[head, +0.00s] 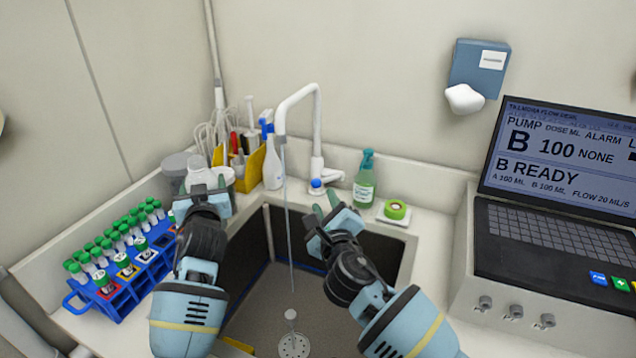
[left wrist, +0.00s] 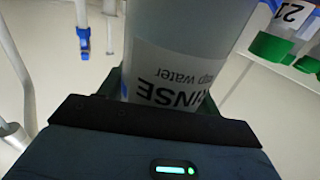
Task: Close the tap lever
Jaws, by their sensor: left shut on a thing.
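The white tap (head: 318,140) stands behind the sink with its spout arched to the left. A thin stream of water (head: 288,215) runs from the spout into the sink. A short white stub, seemingly the lever (head: 333,177), sticks out right at the tap's base, above a blue-capped knob (head: 316,185). My right gripper (head: 327,206) is just in front of the base, its greenish fingers apart and empty; I cannot tell whether it touches. My left gripper (head: 205,187) is shut on a pale bottle labelled RINSE tap water (left wrist: 185,45), left of the sink.
A blue rack (head: 128,290) of green-capped tubes stands left of the sink. A spray bottle (head: 272,165) and yellow holder (head: 243,172) are behind left. A pump console (head: 555,245) is right.

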